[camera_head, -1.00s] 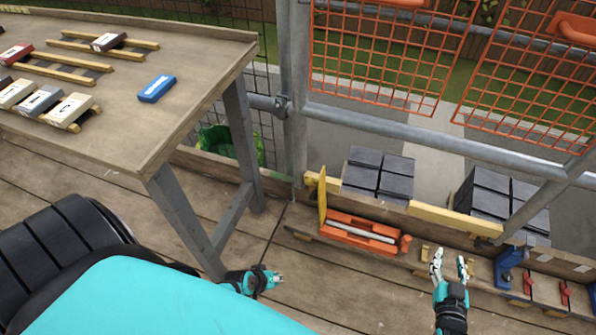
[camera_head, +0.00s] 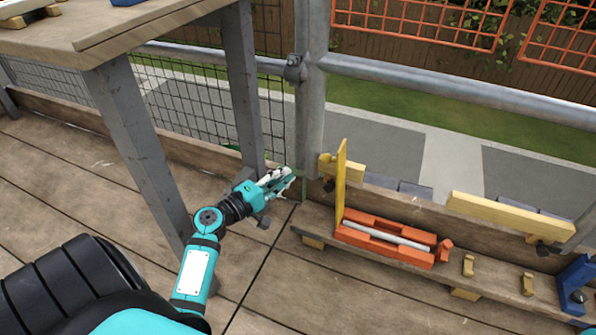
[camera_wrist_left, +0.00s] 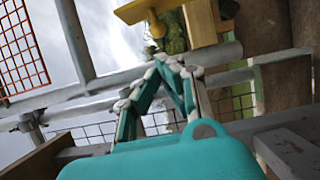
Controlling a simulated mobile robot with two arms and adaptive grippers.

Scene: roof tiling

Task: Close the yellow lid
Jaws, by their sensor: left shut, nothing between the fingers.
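The yellow lid (camera_head: 341,183) stands upright at the left end of an orange box (camera_head: 385,240) on the low plank in the head view. The box is open, with a pale rod (camera_head: 390,232) lying in it. My left gripper (camera_head: 287,178) is to the left of the lid, apart from it, with its fingers together and empty. In the left wrist view my fingers (camera_wrist_left: 172,68) point toward a yellow piece (camera_wrist_left: 145,9) at the top that looks like the lid. My right gripper is not in view.
A table (camera_head: 135,30) on grey legs stands at the left, close to my left arm. A metal post (camera_head: 309,100) rises behind the gripper. A yellow bar (camera_head: 510,216) and a blue clamp (camera_head: 574,285) are to the right. Floor in front is clear.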

